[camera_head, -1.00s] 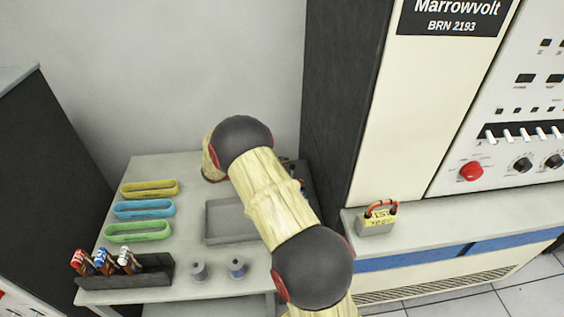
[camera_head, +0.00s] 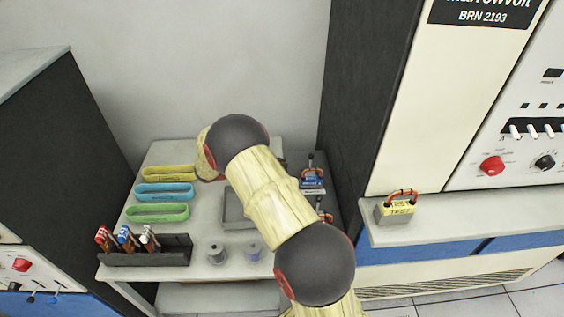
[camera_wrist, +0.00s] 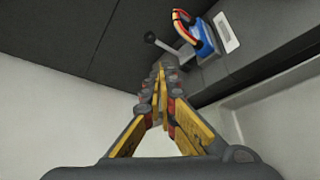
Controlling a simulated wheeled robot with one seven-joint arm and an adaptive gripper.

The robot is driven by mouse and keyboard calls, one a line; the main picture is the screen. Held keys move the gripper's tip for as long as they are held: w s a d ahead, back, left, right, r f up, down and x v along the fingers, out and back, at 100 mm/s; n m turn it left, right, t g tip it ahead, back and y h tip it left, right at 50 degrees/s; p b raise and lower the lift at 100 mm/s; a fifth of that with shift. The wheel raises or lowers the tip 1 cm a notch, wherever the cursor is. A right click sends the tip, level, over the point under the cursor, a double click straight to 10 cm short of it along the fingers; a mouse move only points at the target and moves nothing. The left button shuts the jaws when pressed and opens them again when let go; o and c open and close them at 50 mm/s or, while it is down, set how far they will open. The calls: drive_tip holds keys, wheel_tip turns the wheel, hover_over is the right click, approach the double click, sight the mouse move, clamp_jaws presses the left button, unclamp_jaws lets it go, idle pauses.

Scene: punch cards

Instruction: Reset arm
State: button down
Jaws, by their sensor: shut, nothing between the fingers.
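My gripper (camera_wrist: 161,80) shows in the wrist view with its yellow-padded fingers drawn together at the tips, shut and empty. Its fingers point toward a dark panel, near a lever with a black knob and a blue block with a red-and-black handle (camera_wrist: 203,38). I cannot tell whether the tips touch anything. In the head view my arm reaches over the small table, and my gripper is hidden behind it.
The grey table (camera_head: 205,215) holds yellow (camera_head: 168,173), blue (camera_head: 164,191) and green (camera_head: 157,212) trays, a dark tool rack (camera_head: 165,250), two spools (camera_head: 216,253) and a grey tray (camera_head: 236,212). A padlock-like block (camera_head: 396,208) sits on the right cabinet's ledge.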

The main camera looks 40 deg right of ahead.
idle(0.5)
drive_tip(key=s+a+r+m+t+y, duration=0.1)
drive_tip(key=s+a+r+y, duration=0.2)
drive_tip(key=s+a+r, duration=0.3)
drive_tip(key=s+a+r+m+t+y, duration=0.2)
drive_tip(key=s+a+r+y, duration=0.15)
drive_tip(key=a+r, duration=0.45)
drive_tip(key=s+a+r+t+y, duration=0.3)
drive_tip(key=s+a, duration=0.4)
drive_tip(key=a, duration=0.3)
drive_tip(key=s+a+r+t+y, duration=0.3)
drive_tip(key=s+a+r+y, duration=0.1)
drive_tip(key=s+a, duration=0.4)
drive_tip(key=shift+s+a+m+t, duration=0.3)
drive_tip(key=shift+a+m, duration=0.1)
drive_tip(key=shift+a, duration=0.7)
drive_tip(key=shift+r, duration=0.2)
